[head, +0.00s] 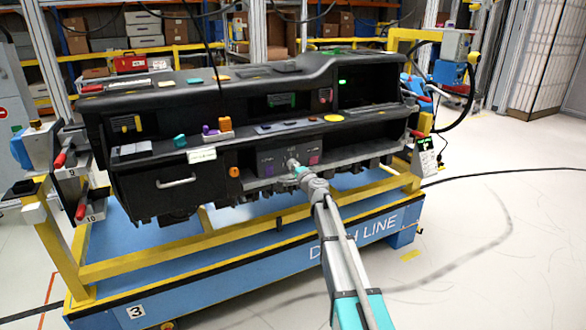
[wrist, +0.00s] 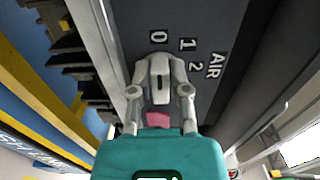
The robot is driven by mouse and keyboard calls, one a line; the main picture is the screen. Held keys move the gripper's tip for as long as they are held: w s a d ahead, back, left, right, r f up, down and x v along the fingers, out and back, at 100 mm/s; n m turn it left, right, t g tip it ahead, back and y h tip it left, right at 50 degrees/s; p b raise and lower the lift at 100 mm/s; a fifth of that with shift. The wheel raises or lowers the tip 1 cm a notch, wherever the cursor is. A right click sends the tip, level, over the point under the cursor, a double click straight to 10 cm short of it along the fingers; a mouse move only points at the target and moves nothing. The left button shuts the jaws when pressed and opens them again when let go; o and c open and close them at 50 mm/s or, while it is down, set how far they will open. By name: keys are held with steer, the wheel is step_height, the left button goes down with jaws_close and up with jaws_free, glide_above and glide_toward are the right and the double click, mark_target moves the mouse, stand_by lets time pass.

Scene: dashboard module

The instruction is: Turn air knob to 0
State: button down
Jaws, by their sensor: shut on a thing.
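The air knob (wrist: 160,88) is a pale grey knob with a short dark mark on the dark panel (wrist: 190,22). The panel carries the labels 0, 1, 2 and AIR. In the wrist view the dark mark stands upright in the picture, roughly in line with the 0 label (wrist: 158,37). My gripper (wrist: 160,78) is shut on the knob, one finger on each side. In the head view my gripper (head: 294,164) reaches the middle of the dashboard's lower panel, and the knob is too small to make out there.
A magenta square (wrist: 158,119) sits on the panel close to my fingers. The dashboard (head: 180,100) rests on a blue and yellow cart (head: 250,272). Small coloured parts, such as a yellow disc (head: 334,118), lie on its ledge. The floor at right is mostly clear, with a cable across it.

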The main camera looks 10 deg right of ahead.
steer(key=shift+w+d+r, duration=0.1)
steer(key=shift+w, duration=0.4)
steer(key=c, duration=0.7)
jaws_free()
steer(key=shift+s+r, duration=0.1)
steer(key=shift+s, duration=0.05)
steer(key=shift+o, duration=0.5)
steer(key=shift+f, duration=0.25)
steer(key=shift+s, duration=0.25)
steer(key=v, duration=1.1)
steer(key=shift+s, duration=0.3)
